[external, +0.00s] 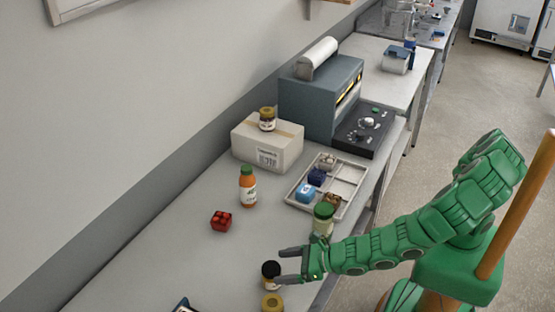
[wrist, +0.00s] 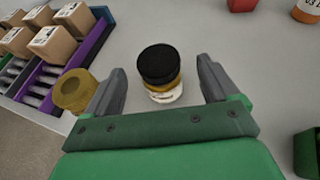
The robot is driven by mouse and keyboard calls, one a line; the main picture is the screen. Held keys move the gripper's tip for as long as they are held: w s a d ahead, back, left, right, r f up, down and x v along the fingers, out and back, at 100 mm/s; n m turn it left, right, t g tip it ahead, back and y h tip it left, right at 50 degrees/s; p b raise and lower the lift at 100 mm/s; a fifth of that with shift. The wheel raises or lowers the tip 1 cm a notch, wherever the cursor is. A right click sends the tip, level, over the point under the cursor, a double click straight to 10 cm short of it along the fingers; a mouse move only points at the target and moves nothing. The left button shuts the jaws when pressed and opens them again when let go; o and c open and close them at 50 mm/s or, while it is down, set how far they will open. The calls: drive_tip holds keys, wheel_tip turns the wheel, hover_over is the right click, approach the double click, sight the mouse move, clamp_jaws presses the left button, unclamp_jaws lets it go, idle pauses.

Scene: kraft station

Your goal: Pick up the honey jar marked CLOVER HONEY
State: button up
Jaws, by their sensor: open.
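A small jar with a black lid, amber contents and a pale label (wrist: 163,92) stands upright on the bench in the wrist view. It also shows in the external view (external: 270,276). Its label text is not readable. My gripper (wrist: 160,68) is open, with one finger on each side of this jar and visible gaps to both. My gripper also shows in the external view (external: 283,266), low at the jar.
A yellow-brown cylinder with a hollow top (wrist: 72,90) stands close beside my left finger. Purple racks with small cartons (wrist: 75,58) lie beyond it.

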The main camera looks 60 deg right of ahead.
sight(273, 268)
drive_tip(key=shift+x, duration=2.25)
drive_tip(key=shift+a, duration=0.1)
drive_tip(key=c, duration=1.3)
drive_tip(key=shift+r, duration=0.15)
